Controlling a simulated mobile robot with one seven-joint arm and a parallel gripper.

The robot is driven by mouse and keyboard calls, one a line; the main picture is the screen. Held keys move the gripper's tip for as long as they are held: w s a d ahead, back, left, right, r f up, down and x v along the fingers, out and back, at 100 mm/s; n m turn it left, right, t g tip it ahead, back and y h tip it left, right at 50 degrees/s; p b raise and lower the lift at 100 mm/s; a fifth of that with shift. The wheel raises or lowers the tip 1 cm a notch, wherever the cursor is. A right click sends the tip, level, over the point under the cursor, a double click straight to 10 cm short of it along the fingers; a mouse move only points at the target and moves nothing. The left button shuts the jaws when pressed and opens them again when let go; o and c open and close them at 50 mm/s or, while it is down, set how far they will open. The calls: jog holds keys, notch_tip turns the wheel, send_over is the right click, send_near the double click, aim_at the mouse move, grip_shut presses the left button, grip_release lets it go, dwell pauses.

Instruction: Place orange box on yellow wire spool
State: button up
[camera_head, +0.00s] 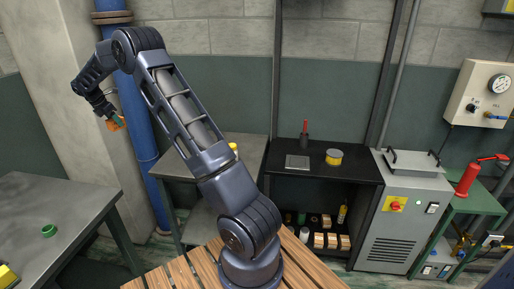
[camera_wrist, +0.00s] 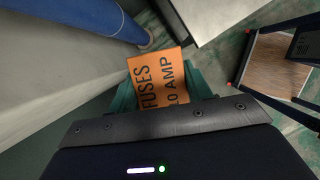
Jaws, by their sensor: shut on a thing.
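A yellow round thing with a dark rim (camera_head: 334,157), which looks like the yellow wire spool, stands on the black shelf top, well to the right of my gripper. It does not show in the wrist view.
On the black shelf top (camera_head: 350,172) are a grey plate (camera_head: 297,161) and a dark red-handled tool (camera_head: 305,131). A grey table (camera_head: 190,160) stands left of it, with a yellow thing (camera_head: 233,147) partly behind my arm. A blue pipe (camera_head: 143,110) rises near my gripper.

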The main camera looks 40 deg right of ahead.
jog(key=s+d+m+g, duration=0.1)
jog(key=s+d+m, duration=0.15)
jog(key=d, duration=1.95)
jog(key=s+d+m+g, duration=0.1)
jog(key=d+m, duration=0.2)
jog(key=d, duration=2)
jog(key=s+d+m, duration=0.1)
jog(key=s+d, duration=0.4)
jog(key=d, duration=0.3)
jog(key=s+d+m+g, duration=0.1)
jog(key=s+d, duration=0.4)
jog(key=d, duration=0.3)
jog(key=s+d+m, duration=0.1)
jog(key=s+d, duration=0.4)
jog(key=d, duration=0.3)
jog(key=m+g, duration=0.2)
jog(key=m, duration=0.3)
send_over(338, 153)
jog(key=w+a, duration=0.1)
jog(key=shift+y, duration=0.4)
jog(key=f, duration=1.9)
jog(key=shift+a+f, duration=0.15)
jog(key=shift+a, duration=0.05)
jog(key=shift+f, duration=0.15)
jog(key=o, duration=1)
